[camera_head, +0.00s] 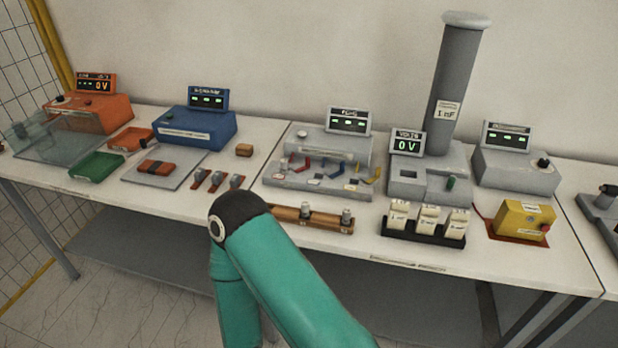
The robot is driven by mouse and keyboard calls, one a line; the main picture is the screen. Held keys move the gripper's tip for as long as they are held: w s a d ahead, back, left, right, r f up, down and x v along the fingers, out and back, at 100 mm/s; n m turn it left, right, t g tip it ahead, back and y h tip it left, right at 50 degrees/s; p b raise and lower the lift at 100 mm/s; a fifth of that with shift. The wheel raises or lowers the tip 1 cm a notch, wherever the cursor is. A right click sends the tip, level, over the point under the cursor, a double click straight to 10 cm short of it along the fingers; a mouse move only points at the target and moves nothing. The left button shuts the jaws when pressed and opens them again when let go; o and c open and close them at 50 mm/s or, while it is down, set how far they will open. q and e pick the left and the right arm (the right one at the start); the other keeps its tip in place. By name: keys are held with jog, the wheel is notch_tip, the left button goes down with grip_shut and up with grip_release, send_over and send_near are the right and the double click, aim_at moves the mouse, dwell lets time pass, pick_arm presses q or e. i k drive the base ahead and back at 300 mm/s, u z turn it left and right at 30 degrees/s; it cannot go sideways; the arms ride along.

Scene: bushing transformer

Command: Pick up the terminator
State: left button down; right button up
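I cannot tell for sure which thing is the terminator. A wooden rack (327,221) with small metal cylindrical pieces stands at the front edge of the table, partly hidden by my teal arm. Several small grey pieces with red bases (217,181) stand left of it. A small brown block (244,150) lies behind them. Neither gripper shows. One teal arm of mine rises from the bottom, with its dark elbow in front of the table edge, and its far link runs down out of the frame.
The white table (250,187) carries an orange meter (92,113), a blue meter (195,126), a grey unit with coloured leads (326,147), a tall grey column (458,75), a rack of white labelled blocks (424,239) and a yellow box (521,221).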

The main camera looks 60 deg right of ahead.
aim_at(284, 161)
jog(key=k, duration=1.1)
jog(key=z, duration=0.65)
jog(key=i, duration=0.65)
jog(key=z, duration=0.15)
